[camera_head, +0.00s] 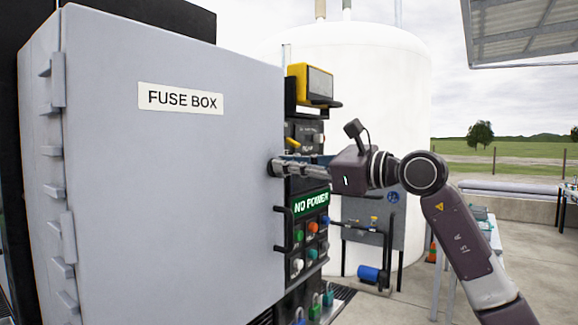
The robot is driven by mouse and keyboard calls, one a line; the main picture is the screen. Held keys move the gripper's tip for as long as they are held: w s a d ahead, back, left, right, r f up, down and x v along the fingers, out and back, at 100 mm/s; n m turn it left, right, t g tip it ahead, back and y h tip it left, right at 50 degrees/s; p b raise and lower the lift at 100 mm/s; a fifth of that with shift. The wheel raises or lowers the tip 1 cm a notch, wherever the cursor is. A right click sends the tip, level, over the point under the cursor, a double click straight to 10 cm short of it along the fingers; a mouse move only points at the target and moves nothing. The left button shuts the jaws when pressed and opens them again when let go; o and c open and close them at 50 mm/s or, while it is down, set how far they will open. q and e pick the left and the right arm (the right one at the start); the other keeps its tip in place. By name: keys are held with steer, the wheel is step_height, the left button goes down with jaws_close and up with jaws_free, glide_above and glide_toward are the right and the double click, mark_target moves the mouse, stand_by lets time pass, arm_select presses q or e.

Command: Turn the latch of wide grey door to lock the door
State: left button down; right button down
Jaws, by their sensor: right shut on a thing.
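The wide grey door (165,200) of the fuse box fills the left of the view, labelled "FUSE BOX". It looks closed or nearly so; its far edge seam is not clear. The latch (273,167) is a small dark part at the door's right edge, mostly covered by gripper fingers. My right gripper (280,167) reaches in from the right, its fingers level and shut on the latch. The latch's turn angle cannot be made out. My left gripper is not in view.
Right of the door stands a control panel with a green "NO POWER" sign (311,203), coloured buttons (312,227) and a yellow box (310,84) above. A white tank (375,110) stands behind. Concrete floor lies open at the lower right, near a table (490,235).

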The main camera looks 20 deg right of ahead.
steer(key=shift+s+a+f+n+b, duration=0.1)
steer(key=shift+f+n+b, duration=0.15)
steer(key=shift+n, duration=2.1)
steer(key=shift+s+a+f+n+b, duration=0.1)
steer(key=shift+n+b, duration=0.2)
steer(key=shift+n, duration=2)
steer(key=shift+a+f+n+b, duration=0.1)
steer(key=shift+f+n+b, duration=0.15)
steer(key=shift+n, duration=2.1)
steer(key=c, duration=2)
jaws_free()
steer(key=shift+s+d, duration=0.1)
steer(key=v, duration=1.1)
steer(key=shift+s+d, duration=0.25)
steer(key=shift+s, duration=0.05)
